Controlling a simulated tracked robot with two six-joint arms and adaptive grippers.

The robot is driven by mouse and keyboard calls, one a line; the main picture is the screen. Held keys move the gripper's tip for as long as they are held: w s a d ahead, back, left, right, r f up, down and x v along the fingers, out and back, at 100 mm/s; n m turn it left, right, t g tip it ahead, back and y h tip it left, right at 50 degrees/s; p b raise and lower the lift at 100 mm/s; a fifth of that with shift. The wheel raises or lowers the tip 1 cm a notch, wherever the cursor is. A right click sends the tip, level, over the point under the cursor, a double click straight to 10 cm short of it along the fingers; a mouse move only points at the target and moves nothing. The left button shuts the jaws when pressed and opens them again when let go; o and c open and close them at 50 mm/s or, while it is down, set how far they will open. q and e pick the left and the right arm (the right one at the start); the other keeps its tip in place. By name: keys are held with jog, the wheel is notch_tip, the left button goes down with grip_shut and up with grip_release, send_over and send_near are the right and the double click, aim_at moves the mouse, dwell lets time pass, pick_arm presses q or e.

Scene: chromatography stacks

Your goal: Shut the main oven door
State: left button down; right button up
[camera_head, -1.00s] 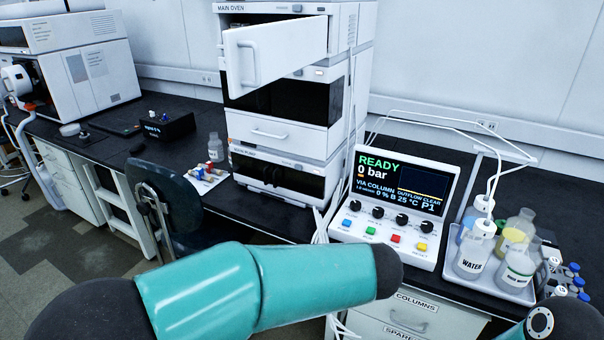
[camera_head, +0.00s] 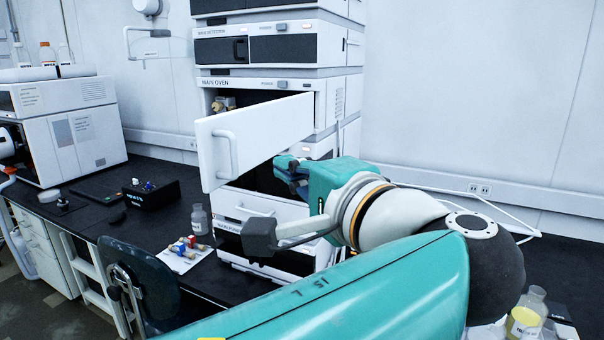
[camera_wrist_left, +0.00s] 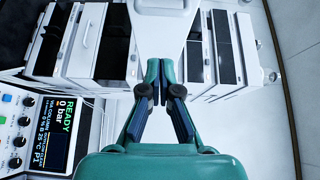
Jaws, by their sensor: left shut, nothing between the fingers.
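The main oven door (camera_head: 262,135) is a white panel with a bar handle (camera_head: 227,153) near its left end. It stands open, swung out from the main oven (camera_head: 260,84), whose interior shows above it. My left gripper (camera_head: 285,163) is shut and empty, just below and right of the door in the head view, partly behind my own wrist. In the left wrist view its closed fingers (camera_wrist_left: 160,72) point at a white panel (camera_wrist_left: 165,28), apparently the door. Whether they touch it I cannot tell. My right gripper is not in view.
Further modules (camera_head: 275,48) are stacked above and below the oven. A small bottle (camera_head: 200,220) and a white tray of coloured fittings (camera_head: 187,252) are on the black bench left of the stack. A control panel (camera_wrist_left: 35,130) shows in the wrist view.

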aim_at(231, 143)
pick_arm(q)
jog(key=w+a, duration=0.3)
jog(key=a, duration=0.2)
jog(key=shift+a+p, duration=0.3)
jog(key=shift+p, duration=0.05)
